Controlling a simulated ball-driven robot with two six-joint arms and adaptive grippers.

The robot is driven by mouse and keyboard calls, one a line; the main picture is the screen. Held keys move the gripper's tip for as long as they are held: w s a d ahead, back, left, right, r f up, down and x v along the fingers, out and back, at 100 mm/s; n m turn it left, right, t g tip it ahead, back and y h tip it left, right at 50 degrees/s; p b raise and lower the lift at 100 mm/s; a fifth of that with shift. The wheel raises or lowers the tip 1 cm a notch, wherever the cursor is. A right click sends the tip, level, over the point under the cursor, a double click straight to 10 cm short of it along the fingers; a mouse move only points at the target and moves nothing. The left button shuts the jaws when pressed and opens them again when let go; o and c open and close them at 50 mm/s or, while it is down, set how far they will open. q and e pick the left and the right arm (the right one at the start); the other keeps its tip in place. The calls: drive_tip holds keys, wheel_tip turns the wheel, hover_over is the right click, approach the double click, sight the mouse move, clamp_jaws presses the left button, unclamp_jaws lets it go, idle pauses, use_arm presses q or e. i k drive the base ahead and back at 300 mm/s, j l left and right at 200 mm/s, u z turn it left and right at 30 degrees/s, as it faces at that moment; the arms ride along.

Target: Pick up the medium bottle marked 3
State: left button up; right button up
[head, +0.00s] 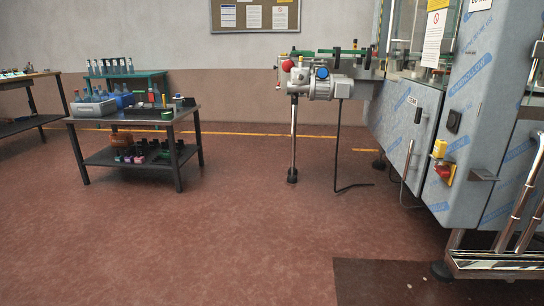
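No bottle can be made out as the medium bottle marked 3; any markings are too small to read. A row of clear bottles (111,67) stands upright on a teal rack (149,74) behind the dark table (184,115) at the left. More bottles stand in and around a grey crate (93,109) on that table, partly hiding each other. Neither of my grippers is in view.
A film-wrapped machine (474,105) fills the right, with a conveyor and motor (328,88) on a post-like leg (293,140) at centre. Small coloured items sit on the table's lower shelf (103,158). Another table (40,76) stands far left. The red floor in front is clear.

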sight(158, 103)
drive_tip(key=i, duration=1.2)
drive_tip(key=i+z, duration=0.1)
drive_tip(key=i, duration=2.3)
drive_tip(key=i+j, duration=0.15)
drive_tip(key=i, duration=1)
drive_tip(key=l+z, duration=0.05)
